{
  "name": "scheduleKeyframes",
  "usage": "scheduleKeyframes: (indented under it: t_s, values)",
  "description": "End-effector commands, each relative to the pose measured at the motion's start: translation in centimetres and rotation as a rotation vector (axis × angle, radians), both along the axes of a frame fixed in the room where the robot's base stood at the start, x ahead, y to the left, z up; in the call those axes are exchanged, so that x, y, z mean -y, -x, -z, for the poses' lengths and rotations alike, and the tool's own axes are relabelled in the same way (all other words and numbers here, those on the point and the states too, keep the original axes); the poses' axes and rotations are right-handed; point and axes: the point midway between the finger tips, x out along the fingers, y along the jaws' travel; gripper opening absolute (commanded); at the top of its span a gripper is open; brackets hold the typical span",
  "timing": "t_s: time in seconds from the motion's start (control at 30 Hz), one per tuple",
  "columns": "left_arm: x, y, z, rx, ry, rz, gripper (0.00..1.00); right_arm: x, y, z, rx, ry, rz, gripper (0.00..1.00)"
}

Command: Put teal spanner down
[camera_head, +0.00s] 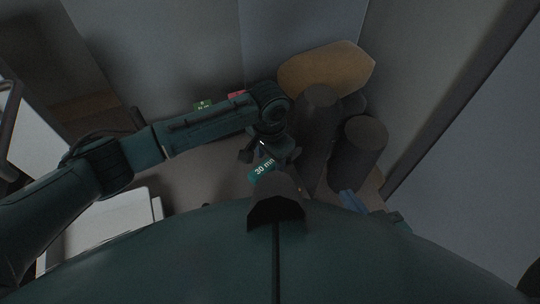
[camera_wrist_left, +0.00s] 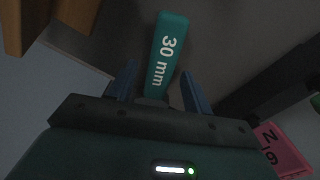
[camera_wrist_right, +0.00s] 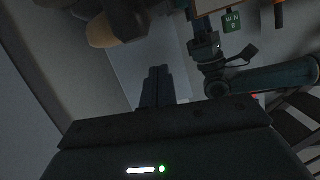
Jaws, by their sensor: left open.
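The teal spanner, marked "30 mm", shows its flat handle in the left wrist view (camera_wrist_left: 167,48) and just below my left gripper in the head view (camera_head: 262,167). My left gripper (camera_head: 266,150) is open. In the left wrist view its two blue fingers (camera_wrist_left: 158,70) stand apart, one on each side of the handle, with gaps visible. The spanner's other end is hidden behind the gripper body. I cannot tell exactly what the spanner rests on. My right gripper's fingers (camera_wrist_right: 157,72) are together with nothing visible between them.
Dark cylinders (camera_head: 366,146) and a tan board (camera_head: 326,70) stand right of and behind my left gripper. A pale box (camera_head: 105,218) lies at the lower left. A wall edge runs along the right.

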Motion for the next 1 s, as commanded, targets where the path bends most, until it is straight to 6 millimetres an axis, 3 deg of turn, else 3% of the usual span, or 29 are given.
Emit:
scheduleKeyframes:
  t_s: [0.17,0.6,0.8,1.0]
  values:
    - [0.0,-0.1,-1.5,0.002,0.002,0.000,0.50,-0.1,-0.1,-0.4,-0.002,-0.004,0.002,0.00]
    - [-0.1,0.0,-10.3,0.002,0.002,0.000,0.50,-0.8,-0.5,0.1,-0.062,-0.015,-0.008,0.00]
    - [-0.1,0.1,-12.0,0.000,0.001,0.000,0.50,-0.9,-0.5,0.5,-0.080,-0.014,-0.014,0.00]
    - [-0.1,0.1,-12.2,0.000,0.000,0.000,0.50,-1.0,-0.5,0.5,-0.081,-0.015,-0.014,0.00]
